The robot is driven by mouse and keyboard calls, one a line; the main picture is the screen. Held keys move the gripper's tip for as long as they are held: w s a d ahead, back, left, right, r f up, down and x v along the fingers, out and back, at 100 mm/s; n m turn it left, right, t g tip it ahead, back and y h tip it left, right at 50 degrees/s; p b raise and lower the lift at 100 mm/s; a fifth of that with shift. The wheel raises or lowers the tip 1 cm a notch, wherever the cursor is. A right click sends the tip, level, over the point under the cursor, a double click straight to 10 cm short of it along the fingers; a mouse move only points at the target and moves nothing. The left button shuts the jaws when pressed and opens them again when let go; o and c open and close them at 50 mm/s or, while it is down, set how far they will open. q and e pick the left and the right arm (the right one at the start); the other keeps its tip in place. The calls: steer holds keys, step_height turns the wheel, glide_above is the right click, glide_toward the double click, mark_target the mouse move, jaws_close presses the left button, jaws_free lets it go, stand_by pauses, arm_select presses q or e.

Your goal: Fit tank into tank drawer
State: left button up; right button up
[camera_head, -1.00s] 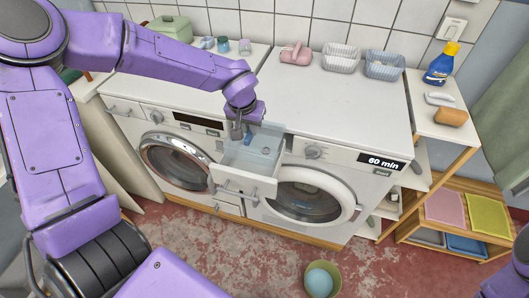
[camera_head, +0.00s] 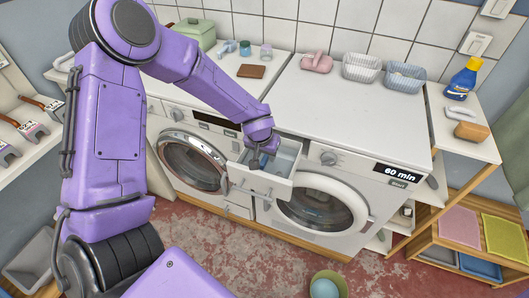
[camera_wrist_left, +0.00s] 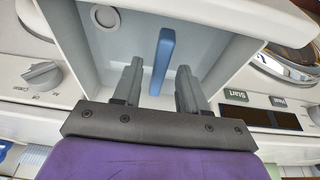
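The tank drawer (camera_head: 260,187) is pulled out from the white machines, between the two round doors. A pale blue, see-through piece that looks like the tank (camera_head: 286,161) shows inside it; my gripper partly covers it. My left gripper (camera_head: 262,161) is over the drawer, pointing down into it. A blue upright bar (camera_wrist_left: 164,52) stands just beyond the fingertips, inside the pale drawer walls (camera_wrist_left: 215,45). I cannot tell whether the tank is fully seated. My right gripper is out of view.
Two baskets (camera_head: 361,67) and a pink item (camera_head: 317,62) stand at the back of the worktop. A brown block (camera_head: 251,71) lies on the left top. A blue bottle (camera_head: 464,79) is on the right shelf. The worktop's middle (camera_head: 350,105) is clear.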

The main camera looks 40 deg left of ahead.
arm_select(q)
steer(key=shift+w, duration=0.15)
steer(key=p+v, duration=0.1)
steer(key=v, duration=1.1)
steer(key=shift+r, duration=0.2)
